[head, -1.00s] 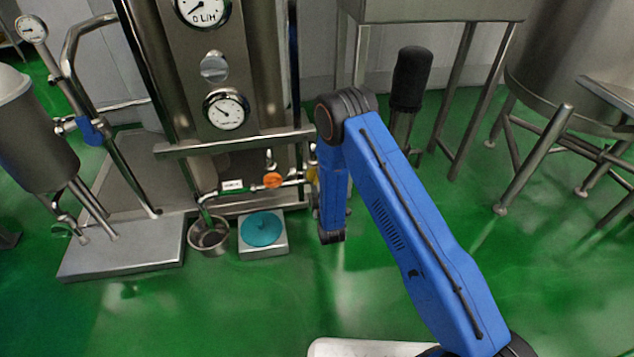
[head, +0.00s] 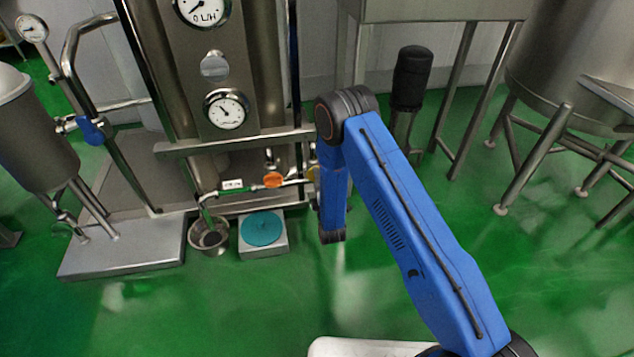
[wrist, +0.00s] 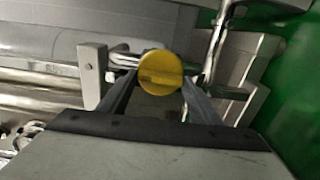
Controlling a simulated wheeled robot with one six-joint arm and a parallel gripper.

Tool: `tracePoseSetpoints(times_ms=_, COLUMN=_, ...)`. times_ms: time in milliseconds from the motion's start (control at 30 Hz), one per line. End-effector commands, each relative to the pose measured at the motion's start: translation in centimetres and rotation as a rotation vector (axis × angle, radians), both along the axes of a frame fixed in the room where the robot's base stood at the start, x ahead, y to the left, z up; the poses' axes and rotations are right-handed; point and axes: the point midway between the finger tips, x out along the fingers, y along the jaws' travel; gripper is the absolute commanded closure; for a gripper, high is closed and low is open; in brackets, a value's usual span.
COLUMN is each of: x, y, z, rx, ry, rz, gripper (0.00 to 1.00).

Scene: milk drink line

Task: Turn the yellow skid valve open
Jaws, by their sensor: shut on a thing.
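The yellow skid valve (wrist: 160,72) shows in the wrist view as a round yellow knob with a raised bar across its face. The bar lies close to level in that picture. My gripper (wrist: 158,88) is shut on the knob, with one finger on each side of it. In the head view my blue arm hides the gripper and most of the yellow valve.
An orange valve (head: 273,180) sits on the pipe left of my arm. Below it stand a steel pot (head: 209,238) and a scale with a teal top (head: 262,229). A pressure gauge (head: 227,109) is above. Green floor is clear in front.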

Motion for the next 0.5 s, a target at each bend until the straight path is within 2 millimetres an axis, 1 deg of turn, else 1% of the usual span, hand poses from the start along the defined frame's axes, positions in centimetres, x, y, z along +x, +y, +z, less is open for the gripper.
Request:
tracePoseSetpoints(times_ms=67, x=-0.06, y=0.07, z=-0.10, rx=-0.001, ry=0.002, rz=0.002, gripper=0.65)
tracePoseSetpoints(times_ms=100, x=-0.06, y=0.07, z=-0.11, rx=-0.001, ry=0.002, rz=0.002, gripper=0.37)
tracePoseSetpoints(times_ms=133, x=-0.06, y=0.07, z=-0.10, rx=-0.001, ry=0.002, rz=0.002, gripper=0.30)
tracePoseSetpoints(times_ms=167, x=-0.06, y=0.06, z=-0.10, rx=-0.001, ry=0.002, rz=0.002, gripper=0.28)
tracePoseSetpoints(times_ms=500, x=-0.26, y=-0.04, z=-0.04, rx=0.001, ry=0.001, rz=0.001, gripper=0.28)
